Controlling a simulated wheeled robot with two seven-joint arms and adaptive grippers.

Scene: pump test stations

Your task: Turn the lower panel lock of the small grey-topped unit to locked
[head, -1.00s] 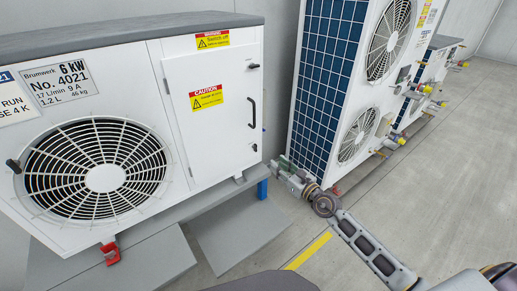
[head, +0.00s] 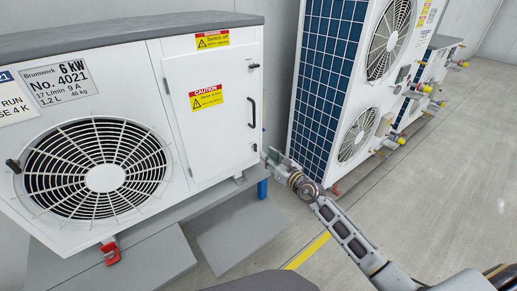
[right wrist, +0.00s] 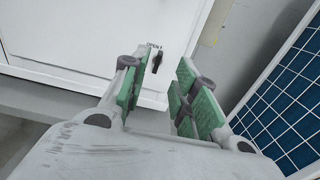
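The small grey-topped unit (head: 140,110) is white, with a hinged side panel (head: 215,150). The lower panel lock (head: 254,147) is a small dark knob near the panel's lower right corner, partly hard to see in the head view. In the right wrist view the lock (right wrist: 157,61) stands roughly upright in the picture, slightly tilted, below a small label that seems to read OPEN. My right gripper (head: 270,158) is just right of the panel's lower corner. Its green-padded fingers (right wrist: 167,85) are apart and empty, with the lock seen between and beyond them. My left gripper is not in view.
An upper lock (head: 254,66) and a black handle (head: 251,112) sit on the same panel edge. A tall unit with a blue grid (head: 325,80) stands close to the right of my right gripper. A red clamp (head: 110,253) is under the unit. The floor at right is clear.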

